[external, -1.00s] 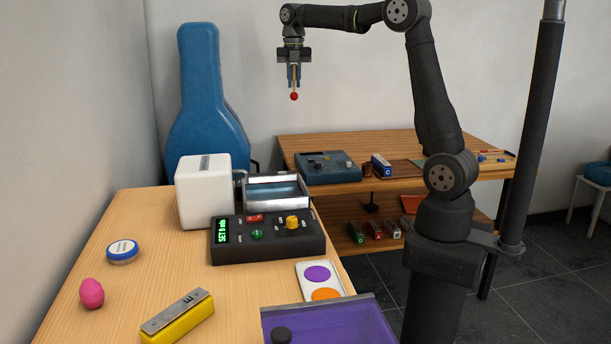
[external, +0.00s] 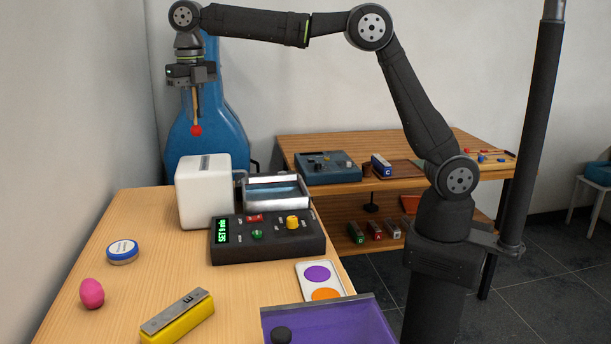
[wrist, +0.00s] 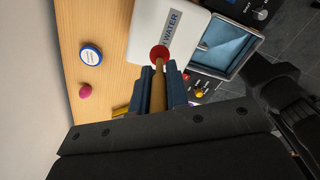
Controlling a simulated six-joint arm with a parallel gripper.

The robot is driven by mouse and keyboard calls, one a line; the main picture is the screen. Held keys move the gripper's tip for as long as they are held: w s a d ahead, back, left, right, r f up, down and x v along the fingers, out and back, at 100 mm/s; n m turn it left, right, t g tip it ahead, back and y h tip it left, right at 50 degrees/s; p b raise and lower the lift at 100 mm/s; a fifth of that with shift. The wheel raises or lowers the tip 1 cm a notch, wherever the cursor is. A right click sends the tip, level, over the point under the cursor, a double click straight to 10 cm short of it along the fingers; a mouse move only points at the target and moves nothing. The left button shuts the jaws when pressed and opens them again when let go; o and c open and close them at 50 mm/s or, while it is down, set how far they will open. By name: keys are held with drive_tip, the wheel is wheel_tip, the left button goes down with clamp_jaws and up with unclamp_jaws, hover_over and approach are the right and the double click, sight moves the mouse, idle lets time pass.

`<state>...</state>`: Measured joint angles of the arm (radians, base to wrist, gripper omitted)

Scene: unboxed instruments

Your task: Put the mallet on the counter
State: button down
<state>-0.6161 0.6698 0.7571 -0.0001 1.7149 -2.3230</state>
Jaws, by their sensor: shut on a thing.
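The mallet has a red ball head (external: 196,131) and a thin wooden stick. My gripper (external: 192,84) is shut on the stick, and the mallet hangs head down, clear of everything below. In the wrist view the red head (wrist: 159,52) shows beyond the fingers (wrist: 161,88), over the white box marked WATER. The counter (external: 150,262) is the light wood top in the front left, and it lies below my gripper.
On the counter stand the white box (external: 203,192), a metal basin (external: 277,191), a black control box (external: 267,240), a blue-lidded tin (external: 122,252), a pink egg (external: 92,293), a yellow block (external: 178,318) and a purple tray (external: 345,326).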

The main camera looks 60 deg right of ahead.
drive_tip(key=s+a+n, duration=0.2)
drive_tip(key=s+a, duration=0.7)
drive_tip(key=a, duration=0.4)
approach(191, 247)
drive_tip(key=shift+f, duration=1.2)
drive_tip(key=shift+f, duration=0.15)
drive_tip(key=c, duration=1.4)
unclamp_jaws()
wheel_tip(191, 247, up, 12)
drive_tip(key=shift+r, duration=0.2)
